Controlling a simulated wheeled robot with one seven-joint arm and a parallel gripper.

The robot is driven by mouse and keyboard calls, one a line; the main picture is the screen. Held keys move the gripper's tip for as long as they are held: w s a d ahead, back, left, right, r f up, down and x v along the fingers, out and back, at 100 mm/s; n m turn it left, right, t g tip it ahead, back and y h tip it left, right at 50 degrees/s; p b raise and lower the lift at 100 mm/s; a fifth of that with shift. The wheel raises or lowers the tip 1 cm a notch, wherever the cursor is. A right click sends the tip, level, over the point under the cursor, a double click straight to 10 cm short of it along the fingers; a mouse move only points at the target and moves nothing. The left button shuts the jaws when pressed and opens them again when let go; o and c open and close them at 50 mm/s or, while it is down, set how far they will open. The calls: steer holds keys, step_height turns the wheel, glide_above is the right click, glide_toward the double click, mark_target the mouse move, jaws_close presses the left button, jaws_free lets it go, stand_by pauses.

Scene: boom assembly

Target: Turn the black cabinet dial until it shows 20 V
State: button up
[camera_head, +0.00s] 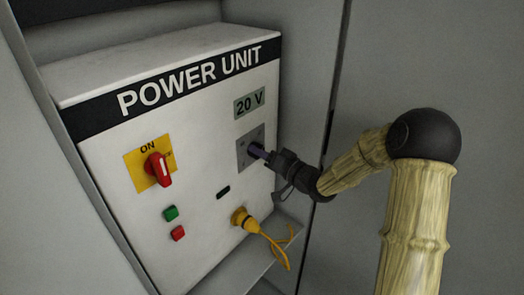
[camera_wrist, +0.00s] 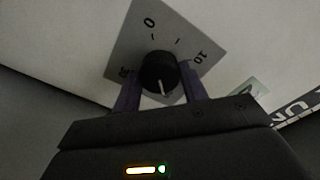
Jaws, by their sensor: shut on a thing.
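The black dial (camera_wrist: 158,72) sits on a grey square scale plate (camera_wrist: 188,35) in the wrist view, with a white pointer line on its face. The marks 0 and 10 are readable on the plate; another mark at the left is partly hidden by a finger. My gripper (camera_wrist: 160,92) is shut on the dial, one purple finger on each side. In the head view my gripper (camera_head: 262,153) reaches the grey plate (camera_head: 243,158) from the right and hides the dial. The display (camera_head: 249,102) above the plate reads 20 V.
The white power unit (camera_head: 110,185) carries a red switch (camera_head: 159,168) on a yellow plate, a green button (camera_head: 171,213) and a red button (camera_head: 178,233). A yellow plug (camera_head: 241,217) with a hanging cable (camera_head: 276,246) is below my gripper. A grey wall stands at the right.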

steer(key=shift+f, duration=0.1)
steer(key=o, duration=1)
steer(key=shift+d, duration=0.15)
steer(key=b+v, duration=0.4)
steer(key=v, duration=1.3)
steer(key=shift+b, duration=0.35)
steer(key=shift+s, duration=0.1)
